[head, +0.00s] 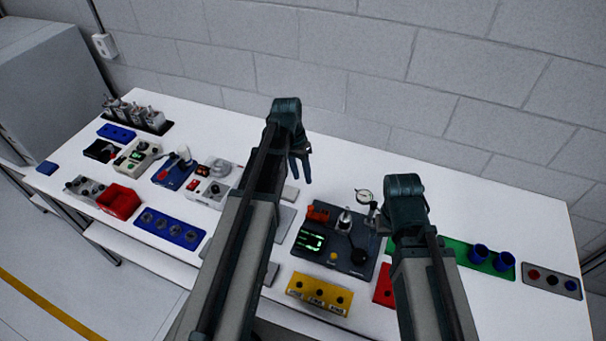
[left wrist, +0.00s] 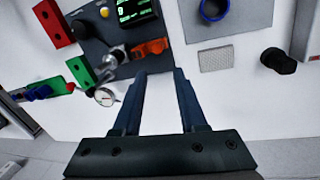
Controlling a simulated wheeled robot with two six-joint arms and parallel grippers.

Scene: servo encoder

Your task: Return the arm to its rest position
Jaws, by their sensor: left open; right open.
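My left arm reaches in over the middle of the white table. Its gripper (head: 300,170) points down above the back part of the table. In the left wrist view its two fingers (left wrist: 160,75) are apart with nothing between them. A dark station with a lit green display (head: 345,262) stands to the right of the left gripper; it also shows in the left wrist view (left wrist: 95,50). My right gripper (head: 380,220) is close to the right edge of this station, and its fingers are mostly hidden behind its own wrist.
A dial gauge (head: 364,196) stands at the station's back right. A yellow block (head: 318,294) lies in front. A green tray (head: 455,250) with blue cups is at the right. Several devices and a blue strip (head: 165,228) fill the left. A block wall (head: 400,60) stands behind.

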